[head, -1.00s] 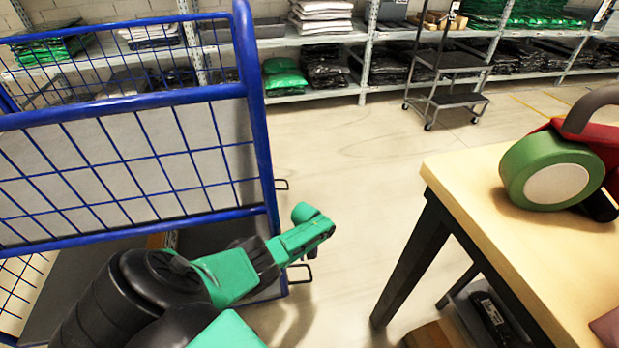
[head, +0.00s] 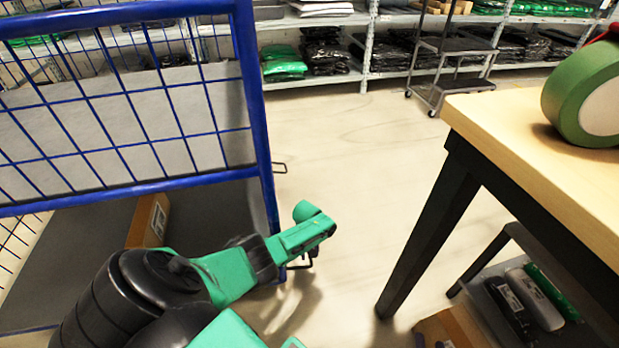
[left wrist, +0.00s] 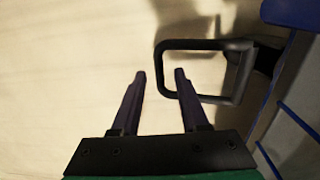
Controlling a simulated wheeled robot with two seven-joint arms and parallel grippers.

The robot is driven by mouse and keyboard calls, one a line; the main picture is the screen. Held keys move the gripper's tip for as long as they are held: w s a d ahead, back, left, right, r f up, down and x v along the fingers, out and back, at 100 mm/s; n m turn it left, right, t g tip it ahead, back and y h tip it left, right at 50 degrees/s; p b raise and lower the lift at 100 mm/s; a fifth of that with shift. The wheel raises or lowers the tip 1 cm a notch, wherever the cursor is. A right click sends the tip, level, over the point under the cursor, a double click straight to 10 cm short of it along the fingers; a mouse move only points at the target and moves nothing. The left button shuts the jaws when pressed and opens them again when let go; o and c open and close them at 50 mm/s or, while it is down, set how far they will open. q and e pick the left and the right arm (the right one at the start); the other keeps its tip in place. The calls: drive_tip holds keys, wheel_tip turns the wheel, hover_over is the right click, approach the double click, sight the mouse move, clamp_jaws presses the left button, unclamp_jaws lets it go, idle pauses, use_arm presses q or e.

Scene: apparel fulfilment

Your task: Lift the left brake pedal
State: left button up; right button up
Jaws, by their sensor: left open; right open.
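Two black wire-loop pedals stick out from the lower edge of the blue cart (head: 262,130) in the head view. The farther pedal (head: 280,168) is clear, and the nearer one (head: 303,264) is partly hidden behind my left arm's green wrist. In the left wrist view, a black loop pedal (left wrist: 238,85) stands right beside my left gripper (left wrist: 160,75). The gripper is open and empty; its right fingertip is near the loop's left side, and I cannot tell whether they touch. The left fingers are hidden in the head view. My right gripper cannot be made out.
A wooden-topped table (head: 520,125) with dark legs stands at the right, holding a green tape roll (head: 585,100). A cardboard box (head: 150,222) lies on the cart's deck. Floor between cart and table is clear. Shelves and a step ladder (head: 445,70) stand behind.

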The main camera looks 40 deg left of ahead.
use_arm(q)
clamp_jaws()
idle(1.4)
